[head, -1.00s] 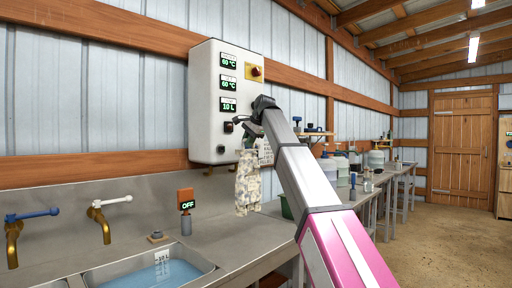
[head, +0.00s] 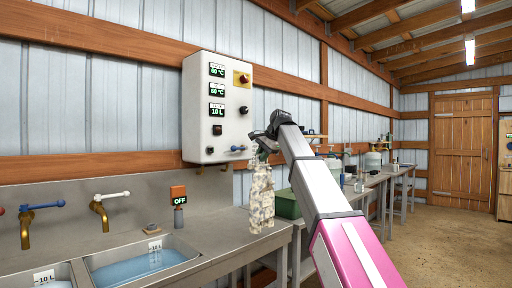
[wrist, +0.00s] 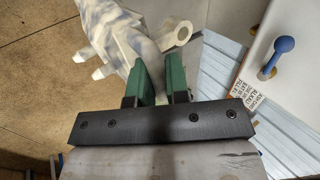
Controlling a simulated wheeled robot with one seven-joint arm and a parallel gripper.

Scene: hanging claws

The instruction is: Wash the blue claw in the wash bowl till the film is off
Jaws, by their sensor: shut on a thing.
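My gripper (head: 266,148) is shut on a claw (head: 262,200), which hangs below it beside the sink counter. The claw is mottled cream and grey. In the wrist view the green fingers (wrist: 162,80) grip it, and the claw (wrist: 115,35) shows pale prongs, grey-blue streaks and a cream ring at its side. A pale patchy film seems to cover most of it. Two sunken basins lie at the lower left: the right basin (head: 122,254) holds blue water and a 10 L label, and the left basin (head: 45,273) is partly cut off. I cannot tell which is the wash bowl.
A white control box (head: 203,130) with green displays hangs on the wall behind my gripper. Taps with a blue lever (head: 42,207) and a white lever (head: 110,195) stand behind the basins. An OFF display (head: 179,200) and a green bin (head: 287,205) are nearby.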

